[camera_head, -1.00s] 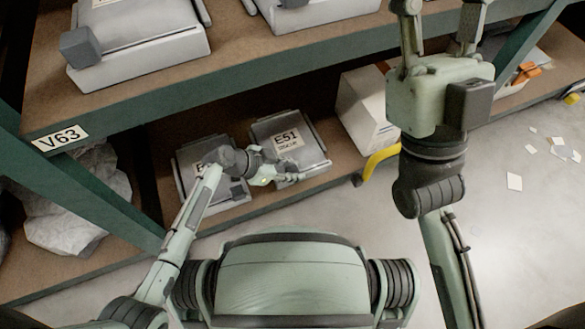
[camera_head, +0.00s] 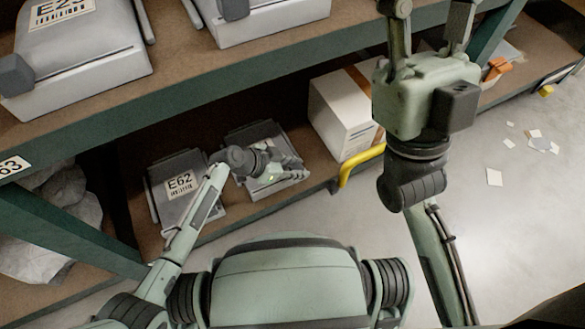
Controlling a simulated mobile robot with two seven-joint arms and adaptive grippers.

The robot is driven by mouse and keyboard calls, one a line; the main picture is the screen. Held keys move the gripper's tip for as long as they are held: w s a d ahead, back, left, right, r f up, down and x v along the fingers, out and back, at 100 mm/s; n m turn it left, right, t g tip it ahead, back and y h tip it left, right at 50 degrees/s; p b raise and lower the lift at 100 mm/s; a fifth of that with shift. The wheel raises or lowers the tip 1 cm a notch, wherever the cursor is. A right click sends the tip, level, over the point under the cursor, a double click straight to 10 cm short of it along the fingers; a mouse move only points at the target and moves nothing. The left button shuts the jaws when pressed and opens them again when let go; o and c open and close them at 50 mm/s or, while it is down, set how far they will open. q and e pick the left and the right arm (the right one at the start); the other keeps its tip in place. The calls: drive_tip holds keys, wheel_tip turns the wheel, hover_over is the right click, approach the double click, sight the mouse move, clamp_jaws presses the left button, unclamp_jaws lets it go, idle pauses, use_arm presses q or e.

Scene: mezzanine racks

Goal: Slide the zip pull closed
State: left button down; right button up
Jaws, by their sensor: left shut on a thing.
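Two flat grey zip cases lie side by side on the lower shelf. The left case (camera_head: 163,205) bears the label E62. My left gripper (camera_head: 292,164) is over the right case (camera_head: 243,131) and hides its label and much of its top. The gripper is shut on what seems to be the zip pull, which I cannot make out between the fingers. How far that zip is closed is hidden. My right gripper (camera_head: 428,22) is raised on the right, its fingers spread and empty, pointing up, with the tips near the top edge.
The upper shelf edge (camera_head: 190,84) runs close above the lower cases. More grey cases (camera_head: 85,70) with dark blocks lie on it. A white box (camera_head: 342,115) and a yellow curved piece (camera_head: 360,164) stand right of the cases. Paper scraps (camera_head: 494,177) lie on the open floor.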

use_arm(q)
drive_tip(key=c, duration=1.2)
unclamp_jaws()
drive_tip(key=shift+a, duration=0.1)
drive_tip(key=v, duration=1.2)
